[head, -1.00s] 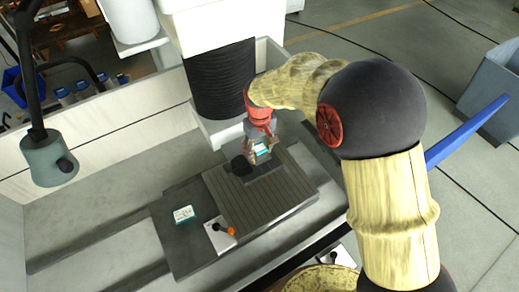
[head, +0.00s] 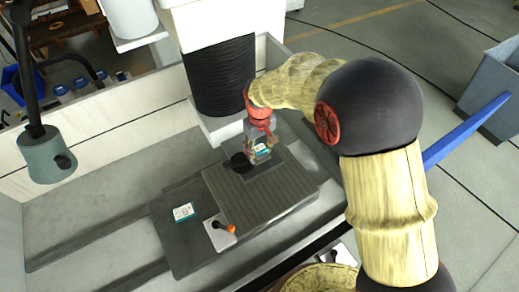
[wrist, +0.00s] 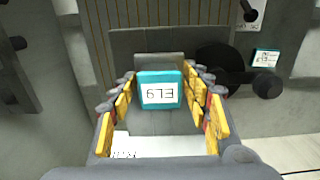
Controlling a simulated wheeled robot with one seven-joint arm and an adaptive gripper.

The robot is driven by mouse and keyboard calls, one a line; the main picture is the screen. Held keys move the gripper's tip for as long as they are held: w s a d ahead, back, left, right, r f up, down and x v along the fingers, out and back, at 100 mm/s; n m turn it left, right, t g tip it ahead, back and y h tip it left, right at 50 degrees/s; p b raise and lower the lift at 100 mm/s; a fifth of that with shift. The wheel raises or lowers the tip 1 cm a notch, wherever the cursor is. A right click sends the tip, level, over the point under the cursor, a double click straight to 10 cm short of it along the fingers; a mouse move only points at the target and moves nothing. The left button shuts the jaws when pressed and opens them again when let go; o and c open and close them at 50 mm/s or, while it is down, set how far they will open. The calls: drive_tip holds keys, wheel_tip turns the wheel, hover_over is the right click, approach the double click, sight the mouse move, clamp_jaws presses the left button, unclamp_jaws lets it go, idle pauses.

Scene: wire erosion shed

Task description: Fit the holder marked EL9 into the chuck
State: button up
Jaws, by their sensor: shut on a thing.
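My gripper (head: 261,147) is shut on a grey holder with a teal-framed label (wrist: 160,90). The label reads EL9, upside down in the wrist view. The yellow-padded fingers stand on both sides of the holder. In the head view the holder (head: 262,148) is low over the dark grey block at the back of the slatted bed, beside a black round part (head: 240,163). That black part is right of the holder in the wrist view (wrist: 217,68). I take this block to be the chuck; the holder hides its seat, so I cannot tell whether they touch.
The slatted bed (head: 240,205) is clear in front. A black bellows column (head: 218,80) stands close behind my gripper. A grey lamp (head: 47,155) hangs at left.

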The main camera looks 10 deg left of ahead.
drive_tip(key=shift+f, duration=0.15)
drive_tip(key=o, duration=1.6)
wheel_tip(320, 180, up, 12)
